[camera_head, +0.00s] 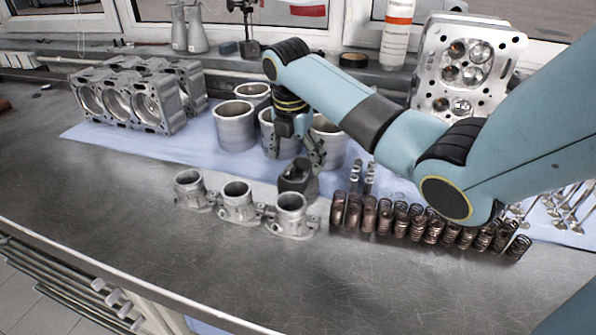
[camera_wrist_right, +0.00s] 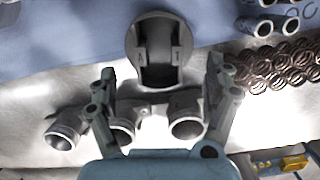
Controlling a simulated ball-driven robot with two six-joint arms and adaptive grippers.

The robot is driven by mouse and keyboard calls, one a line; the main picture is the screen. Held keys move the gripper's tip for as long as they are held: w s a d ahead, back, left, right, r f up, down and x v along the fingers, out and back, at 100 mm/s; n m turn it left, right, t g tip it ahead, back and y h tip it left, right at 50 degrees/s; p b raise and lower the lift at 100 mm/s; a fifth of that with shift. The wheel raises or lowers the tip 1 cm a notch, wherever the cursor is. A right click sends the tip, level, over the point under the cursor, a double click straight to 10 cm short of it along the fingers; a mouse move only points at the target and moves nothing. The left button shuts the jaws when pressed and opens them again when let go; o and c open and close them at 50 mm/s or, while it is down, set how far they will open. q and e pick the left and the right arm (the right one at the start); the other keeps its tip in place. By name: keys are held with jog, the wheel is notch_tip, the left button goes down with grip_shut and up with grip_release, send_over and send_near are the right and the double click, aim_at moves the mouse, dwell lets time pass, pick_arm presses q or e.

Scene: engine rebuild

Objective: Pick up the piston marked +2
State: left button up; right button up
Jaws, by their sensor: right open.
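A dark grey piston (camera_head: 298,180) sits at the front edge of the blue mat, just behind the throttle bodies. In the right wrist view the piston (camera_wrist_right: 158,42) shows its hollow side with two inner bosses; I cannot read a +2 mark on it. My right gripper (camera_head: 308,157) is just above and behind the piston in the head view. In the right wrist view the right gripper's fingers (camera_wrist_right: 163,75) are spread wide, with nothing between the tips, and the piston lies just beyond them. My left gripper is not in view.
Several cylinder liners (camera_head: 235,127) stand behind the gripper. Three joined throttle bodies (camera_head: 238,203) lie in front, close to the piston. Rows of copper springs (camera_head: 400,220) and small metal sleeves (camera_head: 368,180) are at right. The front of the metal bench (camera_head: 150,235) is clear.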

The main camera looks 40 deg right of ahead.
aim_at(299, 179)
jog(key=f, duration=0.2)
jog(key=d+f, duration=0.1)
jog(key=shift+w+f, duration=0.2)
jog(key=shift+f, duration=0.65)
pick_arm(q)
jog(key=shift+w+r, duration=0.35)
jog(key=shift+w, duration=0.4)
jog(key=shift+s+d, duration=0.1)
pick_arm(e)
jog(key=c, duration=0.5)
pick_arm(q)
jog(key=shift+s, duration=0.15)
pick_arm(e)
jog(key=c, duration=1.2)
jog(key=shift+o, duration=0.2)
jog(key=shift+w+r, duration=0.1)
